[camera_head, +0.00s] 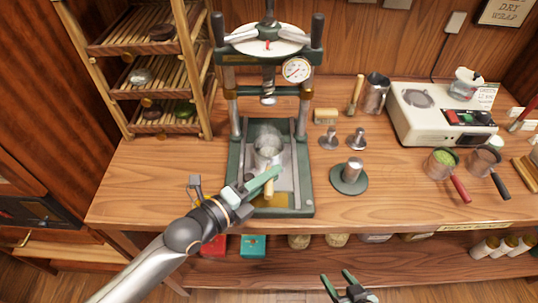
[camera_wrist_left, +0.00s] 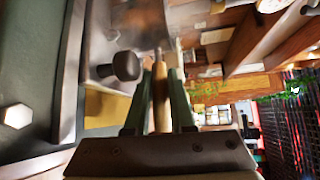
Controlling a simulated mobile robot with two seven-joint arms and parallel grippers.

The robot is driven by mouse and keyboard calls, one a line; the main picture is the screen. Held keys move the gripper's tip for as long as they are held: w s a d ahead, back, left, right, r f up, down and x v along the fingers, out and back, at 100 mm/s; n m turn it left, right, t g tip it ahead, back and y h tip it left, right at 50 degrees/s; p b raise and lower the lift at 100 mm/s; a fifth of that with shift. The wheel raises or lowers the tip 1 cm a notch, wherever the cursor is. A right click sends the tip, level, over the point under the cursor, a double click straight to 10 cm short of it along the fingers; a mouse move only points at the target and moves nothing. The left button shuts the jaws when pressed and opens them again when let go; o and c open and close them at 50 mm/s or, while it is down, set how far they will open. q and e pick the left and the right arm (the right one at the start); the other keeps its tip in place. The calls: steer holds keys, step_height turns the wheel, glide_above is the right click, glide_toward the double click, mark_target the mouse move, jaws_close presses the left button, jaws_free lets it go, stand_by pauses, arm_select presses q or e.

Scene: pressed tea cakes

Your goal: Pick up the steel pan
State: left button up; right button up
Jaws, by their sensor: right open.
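The steel pan (camera_head: 268,150) sits on the bed of the green press, with steam over it. Its wooden handle (camera_head: 269,190) points toward me. My left gripper (camera_head: 268,181) is at this handle. In the left wrist view the handle (camera_wrist_left: 161,98) lies between the two green fingers (camera_wrist_left: 160,100), close to both; whether they press on it cannot be told. The pan body is blurred at the top of that view. My right gripper (camera_head: 346,284) is open and empty, low in front of the counter.
The press (camera_head: 237,165) has side posts and a top wheel around the pan. A round-based steel tamper (camera_head: 350,178) stands to the right. A bamboo rack (camera_head: 195,70) is at the left, a white scale machine (camera_head: 410,120) at the right.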

arm_select(q)
jaws_close()
stand_by(0.8)
steer(key=shift+r, duration=0.1)
